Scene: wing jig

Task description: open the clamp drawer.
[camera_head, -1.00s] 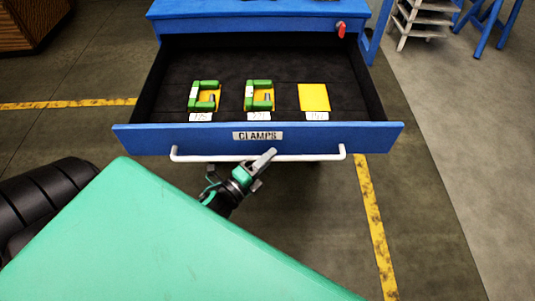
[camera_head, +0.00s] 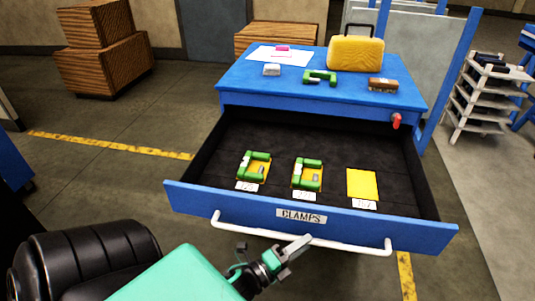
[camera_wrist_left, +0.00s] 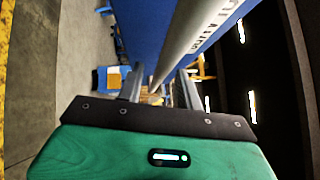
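The blue clamp drawer (camera_head: 370,228), labelled CLAMPS, is pulled well out of its cabinet (camera_head: 290,92). Its white bar handle (camera_head: 345,246) runs along the front. My left gripper (camera_head: 293,250) is at the middle of the handle, in front of the drawer. In the left wrist view the two fingers of the gripper (camera_wrist_left: 158,88) stand apart, with the pale handle bar (camera_wrist_left: 185,40) running between them and a gap visible beside it. Inside the drawer lie two green clamps (camera_head: 256,166) (camera_head: 308,172) on yellow pads. My right gripper is not in view.
A third yellow pad (camera_head: 362,184) in the drawer is bare. On the cabinet top are a yellow case (camera_head: 355,53), a green clamp (camera_head: 319,77) and a brown brush-like block (camera_head: 383,84). A red key-like piece (camera_head: 396,120) sticks out at the cabinet's right. A shelf rack (camera_head: 485,95) stands at right.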

